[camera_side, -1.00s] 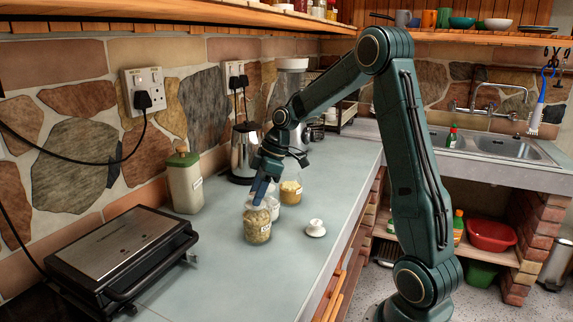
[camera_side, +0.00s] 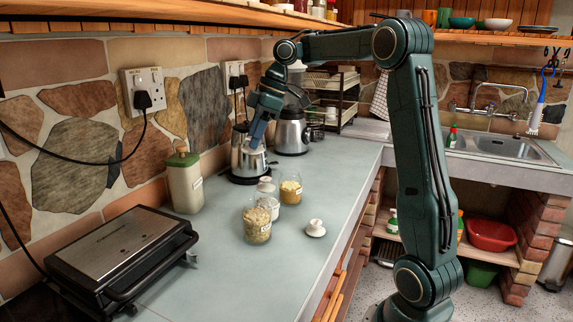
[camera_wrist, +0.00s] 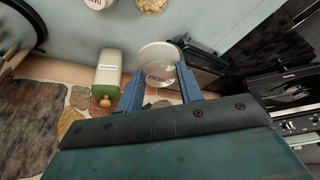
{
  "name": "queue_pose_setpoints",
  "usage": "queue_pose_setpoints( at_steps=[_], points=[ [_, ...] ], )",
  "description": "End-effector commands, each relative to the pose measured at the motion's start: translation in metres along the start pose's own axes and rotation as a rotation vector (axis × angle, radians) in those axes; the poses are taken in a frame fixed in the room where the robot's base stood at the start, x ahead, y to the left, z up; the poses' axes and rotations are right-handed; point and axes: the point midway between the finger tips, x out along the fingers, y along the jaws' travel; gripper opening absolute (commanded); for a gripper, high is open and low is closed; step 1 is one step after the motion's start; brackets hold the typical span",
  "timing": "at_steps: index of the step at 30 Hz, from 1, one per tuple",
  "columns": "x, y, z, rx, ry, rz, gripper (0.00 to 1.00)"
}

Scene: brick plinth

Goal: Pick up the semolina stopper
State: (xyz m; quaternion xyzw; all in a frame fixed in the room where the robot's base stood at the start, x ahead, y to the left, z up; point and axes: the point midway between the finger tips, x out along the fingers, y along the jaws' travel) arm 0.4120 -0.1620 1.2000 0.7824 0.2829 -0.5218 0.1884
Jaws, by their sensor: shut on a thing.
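My gripper (camera_side: 257,137) is raised above the counter, in front of the steel kettle. Its blue fingers (camera_wrist: 155,85) are shut on a pale round stopper (camera_wrist: 157,56) with small lettering, too blurred to read for sure. The stopper shows in the side view as a small whitish shape (camera_side: 256,145) at the fingertips, clear of the jars. Below stand a jar of pale flakes (camera_side: 257,228), a jar with white contents (camera_side: 268,205) and a jar with yellow contents (camera_side: 291,190). Another white stopper (camera_side: 315,228) lies on the counter to their right.
A green-lidded canister (camera_side: 185,182) stands by the stone wall, and a black and steel grill (camera_side: 122,255) lies at the front left. The kettle (camera_side: 247,165) is close behind the gripper, with a coffee maker (camera_side: 291,133) beyond. The counter's front right is clear.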

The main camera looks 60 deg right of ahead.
Motion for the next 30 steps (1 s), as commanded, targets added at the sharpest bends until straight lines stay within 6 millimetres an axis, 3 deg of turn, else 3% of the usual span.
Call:
queue_pose_setpoints(
  at_steps=[4,12,30],
  points=[
    [-0.017,0.001,-0.006,-0.003,-0.003,0.004,0.13],
    [-0.033,0.001,-0.015,-0.001,0.002,-0.001,0.13],
    [-0.042,0.000,-0.017,0.000,-0.002,0.001,0.13]
  ],
)
